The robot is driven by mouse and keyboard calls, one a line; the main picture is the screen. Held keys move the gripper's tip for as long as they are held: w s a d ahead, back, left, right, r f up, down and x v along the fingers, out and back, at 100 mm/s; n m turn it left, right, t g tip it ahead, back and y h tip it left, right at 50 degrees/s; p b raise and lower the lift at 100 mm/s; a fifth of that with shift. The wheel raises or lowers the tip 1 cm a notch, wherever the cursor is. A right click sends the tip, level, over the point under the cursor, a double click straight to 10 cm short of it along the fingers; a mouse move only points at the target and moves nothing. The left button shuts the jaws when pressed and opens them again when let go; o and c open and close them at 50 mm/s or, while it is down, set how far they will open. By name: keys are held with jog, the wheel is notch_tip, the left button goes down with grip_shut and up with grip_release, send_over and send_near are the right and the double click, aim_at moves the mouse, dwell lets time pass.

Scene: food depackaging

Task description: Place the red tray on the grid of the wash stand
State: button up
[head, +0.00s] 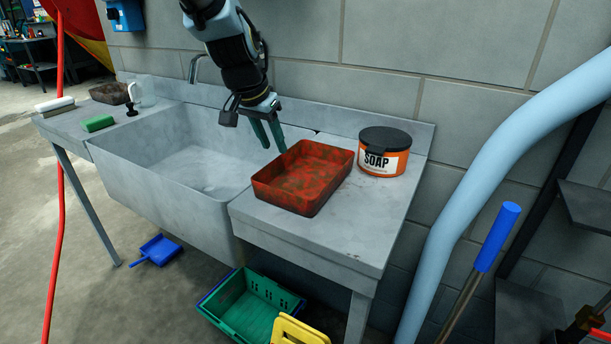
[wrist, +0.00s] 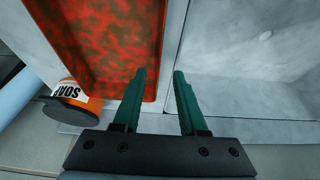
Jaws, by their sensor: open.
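The red tray (head: 305,177) is rectangular, with dark greenish stains inside. It rests on the flat right-hand top of the wash stand (head: 330,228), at the edge of the basin. My gripper (head: 273,150) is open and points down at the tray's back left side. In the wrist view the tray (wrist: 110,40) is on the left, and my gripper (wrist: 157,72) has its two green fingers astride the tray's wall on the basin side. I cannot tell how deep the fingers reach or whether they touch it. No grid is clearly visible on the wash stand.
An orange soap tub (head: 384,152) with a dark lid stands close behind the tray on the right. The basin (head: 200,165) looks empty. A green sponge (head: 98,123), a brush (head: 55,104) and a dark tray (head: 110,93) lie on the left top. A green crate (head: 250,310) sits below.

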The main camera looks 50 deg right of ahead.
aim_at(280, 159)
jog(key=shift+p+x, duration=1)
jog(key=shift+x, duration=1.9)
jog(key=shift+s, duration=0.1)
jog(key=shift+c, duration=0.2)
grip_shut()
